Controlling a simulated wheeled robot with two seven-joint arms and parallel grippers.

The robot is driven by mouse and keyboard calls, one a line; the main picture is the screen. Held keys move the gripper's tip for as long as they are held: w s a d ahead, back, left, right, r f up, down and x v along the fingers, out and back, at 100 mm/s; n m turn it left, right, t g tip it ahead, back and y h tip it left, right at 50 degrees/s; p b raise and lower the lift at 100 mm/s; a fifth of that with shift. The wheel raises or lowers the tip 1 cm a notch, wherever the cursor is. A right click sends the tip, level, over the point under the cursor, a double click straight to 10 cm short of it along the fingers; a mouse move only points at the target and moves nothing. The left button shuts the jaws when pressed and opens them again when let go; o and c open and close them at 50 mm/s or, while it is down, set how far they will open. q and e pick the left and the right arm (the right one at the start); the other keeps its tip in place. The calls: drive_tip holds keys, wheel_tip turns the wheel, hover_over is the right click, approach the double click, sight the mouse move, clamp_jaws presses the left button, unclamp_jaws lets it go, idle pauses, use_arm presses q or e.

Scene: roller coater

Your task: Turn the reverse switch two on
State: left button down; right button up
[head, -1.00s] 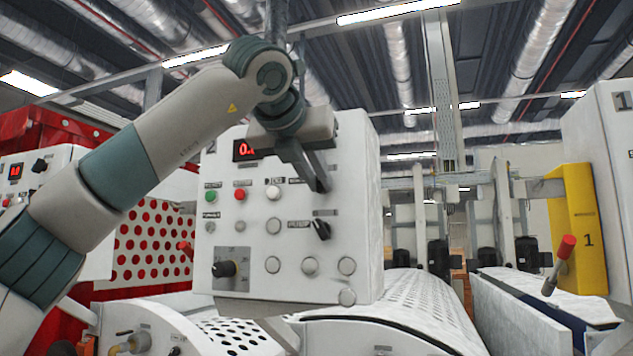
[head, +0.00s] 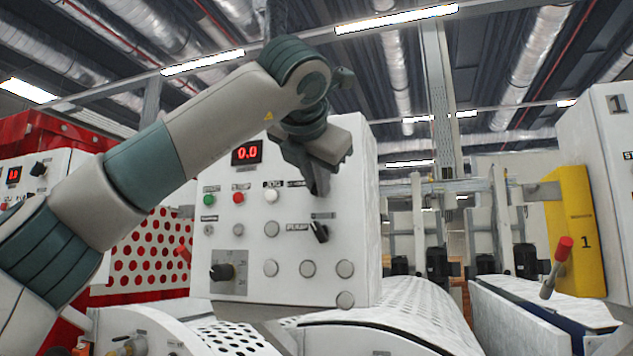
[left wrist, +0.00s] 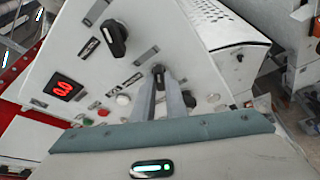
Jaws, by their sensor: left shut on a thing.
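The white control panel (head: 210,275) faces me in the head view. It also fills much of the left wrist view (left wrist: 75,60). My left gripper (head: 318,189) is at the panel's upper right. In the left wrist view its fingers (left wrist: 162,88) are closed around a small black rotary switch (left wrist: 158,70). In the head view the gripper hides this switch. A larger black knob (left wrist: 115,38) sits above it on the panel, clear of the fingers. Another black rotary switch (head: 320,231) shows below the fingertips. The labels are too small to read. My right gripper is out of view.
The panel carries a red display (head: 247,152) reading 0.0, a green button (head: 208,200), a red button (head: 238,198), a white button (head: 271,196) and a lower-left dial (head: 222,271). A red-tipped lever (head: 558,265) and yellow plate (head: 573,230) stand at the right.

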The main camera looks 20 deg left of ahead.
use_arm(q)
drive_tip(key=shift+f, duration=0.1)
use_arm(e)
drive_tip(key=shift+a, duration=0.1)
use_arm(q)
drive_tip(key=c, duration=1.8)
unclamp_jaws()
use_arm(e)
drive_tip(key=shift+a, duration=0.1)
use_arm(q)
drive_tip(key=shift+s, duration=0.1)
